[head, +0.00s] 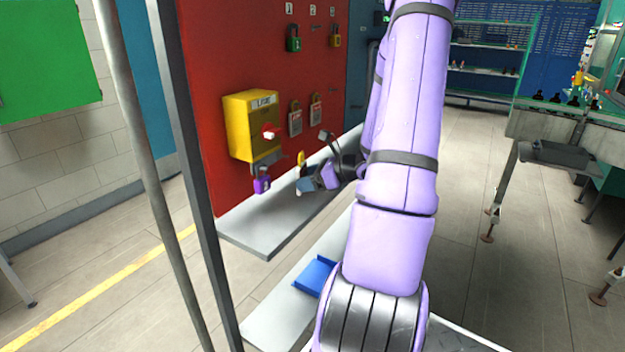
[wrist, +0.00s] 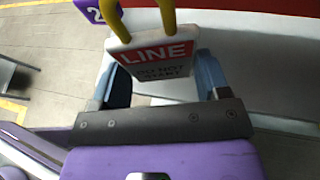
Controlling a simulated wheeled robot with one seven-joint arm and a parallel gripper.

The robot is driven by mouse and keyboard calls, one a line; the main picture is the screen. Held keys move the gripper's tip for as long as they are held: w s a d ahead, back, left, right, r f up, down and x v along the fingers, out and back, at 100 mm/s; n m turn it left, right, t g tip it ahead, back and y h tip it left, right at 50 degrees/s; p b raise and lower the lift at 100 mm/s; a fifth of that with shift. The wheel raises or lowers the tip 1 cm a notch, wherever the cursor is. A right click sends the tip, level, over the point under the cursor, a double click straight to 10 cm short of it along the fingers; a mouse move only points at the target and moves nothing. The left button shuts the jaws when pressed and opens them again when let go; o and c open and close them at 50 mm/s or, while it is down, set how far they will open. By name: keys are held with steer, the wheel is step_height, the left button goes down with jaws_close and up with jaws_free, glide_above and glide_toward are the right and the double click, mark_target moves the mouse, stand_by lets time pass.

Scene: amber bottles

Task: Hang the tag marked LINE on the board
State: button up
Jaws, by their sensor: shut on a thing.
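The LINE tag (wrist: 158,58), white with a red band, is between the blue fingertips of my gripper (wrist: 165,80) in the wrist view. A yellow loop (wrist: 168,15) rises from its top and runs out of the picture. In the head view my gripper (head: 310,184) is in front of the red board (head: 220,60), low and to the right of the yellow box (head: 240,128). The yellow loop (head: 301,158) shows above the fingers; the tag's face cannot be read there. A purple padlock (head: 261,184) hangs below the box and partly shows in the wrist view (wrist: 95,12).
Green (head: 293,42) and yellow (head: 336,40) padlocks hang higher. A grey ledge (head: 265,232) runs below the board. A blue tray (head: 315,275) sits nearer. A dark post (head: 190,150) stands at left.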

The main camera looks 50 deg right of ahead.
steer(key=w+f, duration=0.1)
steer(key=w, duration=0.5)
steer(key=shift+w+a+f, duration=0.2)
stand_by(0.6)
stand_by(0.7)
steer(key=o, duration=1)
steer(key=v, duration=1)
steer(key=shift+s+d+r, duration=0.15)
steer(key=shift+s, duration=0.15)
